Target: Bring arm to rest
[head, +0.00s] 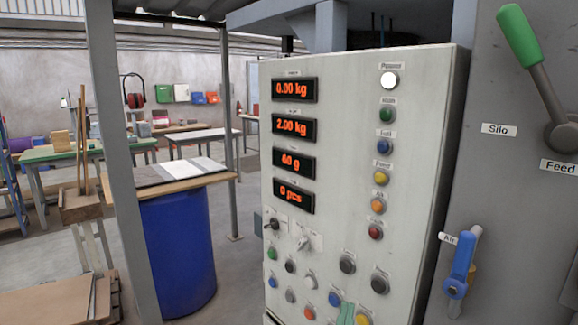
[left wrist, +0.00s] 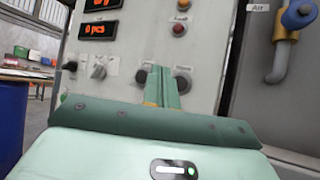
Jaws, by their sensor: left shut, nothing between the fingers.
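My left gripper (head: 347,314) shows only as a small pale green tip at the bottom of the head view, in front of the lower buttons of the grey control panel (head: 340,130). In the left wrist view my left gripper (left wrist: 160,78) points at the panel (left wrist: 150,35), its green fingers together and nothing between them. The fingertips are between two dark buttons in that picture; whether they touch the panel I cannot tell. My right gripper is in neither view.
The panel has red displays (head: 294,124), a lit white Power lamp (head: 389,80) and coloured buttons. To its right are a green-handled lever (head: 520,35) and a blue air valve handle (head: 462,265). A blue drum (head: 180,250) under a board stands left; workbenches are behind.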

